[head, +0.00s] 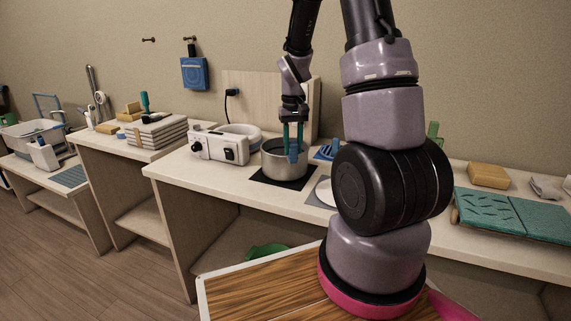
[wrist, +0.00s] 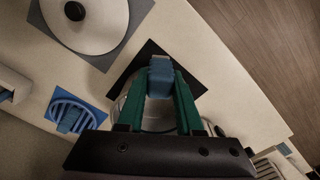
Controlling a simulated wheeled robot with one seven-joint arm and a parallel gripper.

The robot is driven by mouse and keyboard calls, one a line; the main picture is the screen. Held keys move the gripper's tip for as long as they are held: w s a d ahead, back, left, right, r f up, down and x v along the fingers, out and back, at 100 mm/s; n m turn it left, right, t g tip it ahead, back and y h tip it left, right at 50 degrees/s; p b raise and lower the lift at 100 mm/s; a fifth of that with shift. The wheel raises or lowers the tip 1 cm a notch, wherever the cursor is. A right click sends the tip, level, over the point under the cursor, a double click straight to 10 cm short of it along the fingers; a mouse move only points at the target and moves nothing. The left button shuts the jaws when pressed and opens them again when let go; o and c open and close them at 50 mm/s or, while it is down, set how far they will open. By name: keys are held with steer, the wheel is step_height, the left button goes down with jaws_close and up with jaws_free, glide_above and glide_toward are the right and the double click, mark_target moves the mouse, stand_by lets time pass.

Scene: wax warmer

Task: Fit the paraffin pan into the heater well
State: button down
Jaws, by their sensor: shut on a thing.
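The paraffin pan (head: 273,163) is a round silver pot, upright over a black square mat (head: 264,177) on the counter; I cannot tell whether it touches the mat. My gripper (head: 293,150) reaches down from above with green fingers shut on the blue grip (wrist: 160,75) at the pan's side. In the wrist view, my gripper (wrist: 160,90) hides most of the pan. The heater (head: 207,148) is a white box with dark knobs, just left of the pan. Its round well (head: 240,131) shows a pale rim; its inside is mostly hidden.
A white lid (wrist: 85,22) with a dark knob lies on a grey mat beside the pan. A blue slotted piece (wrist: 75,112) lies nearby. A wooden panel (head: 262,92) stands behind the heater. Teal mats (head: 520,215) and a sponge (head: 488,176) lie to the right.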

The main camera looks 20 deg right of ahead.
steer(key=shift+r, duration=0.15)
steer(key=shift+r, duration=1.75)
steer(key=shift+r, duration=3.6)
steer(key=w+a+f, duration=0.1)
steer(key=w+a, duration=0.3)
steer(key=w, duration=0.6)
steer(key=w+a+f, duration=0.1)
steer(key=w+a, duration=0.3)
steer(key=w, duration=0.7)
steer(key=w+a+f+m, duration=0.1)
steer(key=w+a, duration=0.3)
steer(key=w, duration=0.6)
steer(key=shift+w+a, duration=0.15)
steer(key=shift+w, duration=0.05)
